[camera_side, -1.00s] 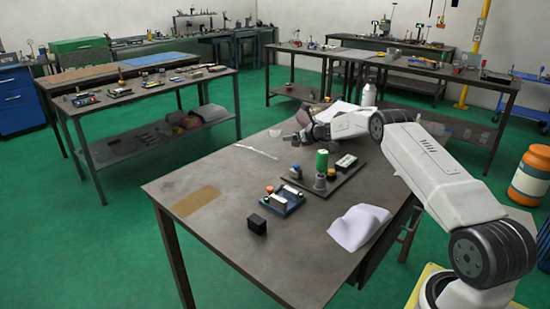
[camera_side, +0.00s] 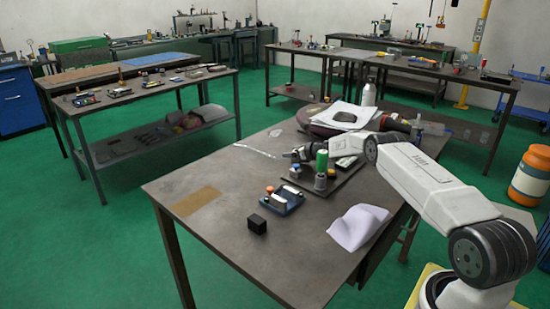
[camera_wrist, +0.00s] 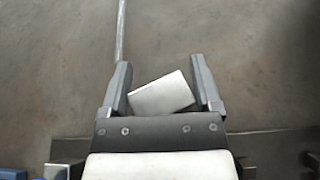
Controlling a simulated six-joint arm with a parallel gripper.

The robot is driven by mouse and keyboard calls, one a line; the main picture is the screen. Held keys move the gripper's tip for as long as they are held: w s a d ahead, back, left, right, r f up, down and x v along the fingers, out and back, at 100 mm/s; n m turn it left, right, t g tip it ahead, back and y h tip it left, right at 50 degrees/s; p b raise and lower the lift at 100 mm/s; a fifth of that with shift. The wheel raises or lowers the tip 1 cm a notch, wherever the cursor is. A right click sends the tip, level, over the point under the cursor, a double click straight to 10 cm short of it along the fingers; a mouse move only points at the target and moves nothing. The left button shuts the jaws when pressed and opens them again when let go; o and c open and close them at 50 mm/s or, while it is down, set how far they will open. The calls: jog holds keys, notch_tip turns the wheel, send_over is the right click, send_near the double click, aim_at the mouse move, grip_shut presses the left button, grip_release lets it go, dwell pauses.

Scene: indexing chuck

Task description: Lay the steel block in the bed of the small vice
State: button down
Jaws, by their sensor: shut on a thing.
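My gripper (camera_wrist: 162,92) is shut on the steel block (camera_wrist: 165,95), a pale grey block sitting askew between the two dark fingers in the wrist view. In the side view my gripper (camera_side: 290,155) is low over the table, behind the dark plate; the block is too small to make out there.
A black cube (camera_side: 257,224), a tan patch (camera_side: 197,201) and a white cloth (camera_side: 359,227) lie nearby.

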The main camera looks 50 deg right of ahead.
jog(key=shift+f, duration=0.1)
dwell(0.3)
grip_release()
jog(key=shift+f, duration=0.15)
jog(key=shift+r, duration=0.2)
jog(key=shift+s, duration=0.15)
jog(key=shift+s+d+r, duration=0.1)
jog(key=shift+s+r, duration=0.1)
jog(key=shift+s, duration=0.1)
jog(key=shift+v, duration=5.5)
jog(key=shift+f, duration=0.1)
